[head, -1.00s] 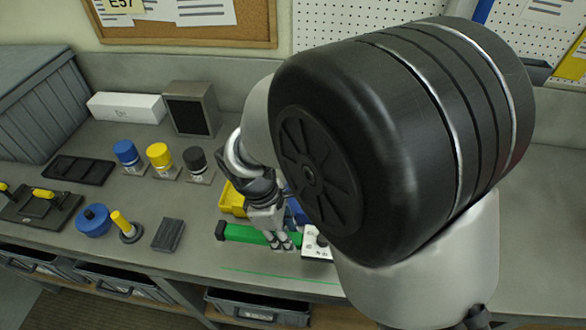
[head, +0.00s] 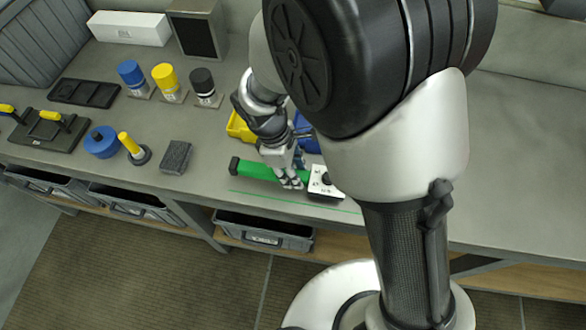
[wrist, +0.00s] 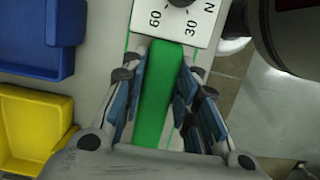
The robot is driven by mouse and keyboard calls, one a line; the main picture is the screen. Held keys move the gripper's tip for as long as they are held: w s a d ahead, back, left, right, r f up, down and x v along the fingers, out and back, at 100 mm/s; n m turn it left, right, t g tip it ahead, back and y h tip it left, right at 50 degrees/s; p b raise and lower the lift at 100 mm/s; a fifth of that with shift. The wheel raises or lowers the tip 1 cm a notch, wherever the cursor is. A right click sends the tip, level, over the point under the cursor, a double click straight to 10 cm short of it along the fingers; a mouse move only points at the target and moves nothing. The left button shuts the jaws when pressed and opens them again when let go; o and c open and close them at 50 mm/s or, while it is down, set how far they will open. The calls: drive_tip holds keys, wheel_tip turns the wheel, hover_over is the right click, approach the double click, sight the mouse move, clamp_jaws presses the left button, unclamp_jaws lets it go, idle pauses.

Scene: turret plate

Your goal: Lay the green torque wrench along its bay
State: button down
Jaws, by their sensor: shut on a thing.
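The green torque wrench (head: 256,171) lies roughly lengthwise along the front of the bench. It has a black end at the left and a white scale block (head: 322,184) with a dark knob at the right. My gripper (head: 290,182) is shut on its green handle, near the white block. In the wrist view the handle (wrist: 159,95) runs between my gripper's blue-padded fingers (wrist: 160,85), with the block marked 60, 30 and N (wrist: 178,18) beyond. A thin green line (head: 290,201) is marked on the bench in front of the wrench. I cannot tell whether the wrench touches the bench.
A yellow bin (head: 238,128) and a blue bin (head: 306,140) stand just behind the wrench. A dark block (head: 175,157), a yellow-handled tool (head: 132,146) and a blue round piece (head: 101,142) are to the left. The bench's front edge is close. The bench is bare at right (head: 520,140).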

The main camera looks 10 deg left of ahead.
drive_tip(key=c, duration=1.2)
unclamp_jaws()
drive_tip(key=shift+c, duration=0.2)
drive_tip(key=p+v, duration=0.4)
drive_tip(key=v, duration=0.8)
wheel_tip(320, 180, up, 7)
drive_tip(key=m+y, duration=0.1)
drive_tip(key=m, duration=0.3)
hover_over(309, 173)
drive_tip(key=s+d+r+m+t, duration=0.1)
drive_tip(key=s+d+r+m, duration=0.1)
drive_tip(key=s+d+m, duration=0.1)
drive_tip(key=s+d+r+m+t+y, duration=0.1)
drive_tip(key=s+d+r+m+t, duration=0.1)
drive_tip(key=d+m, duration=0.4)
drive_tip(key=s+d+r+m+t, duration=0.1)
drive_tip(key=s+d+r+m, duration=0.3)
drive_tip(key=d, duration=0.4)
drive_tip(key=shift+s+d+m+t+y, duration=0.25)
drive_tip(key=shift+s+m+y, duration=0.2)
drive_tip(key=shift+s, duration=0.7)
drive_tip(key=shift+f+b, duration=0.15)
drive_tip(key=shift+b, duration=0.2)
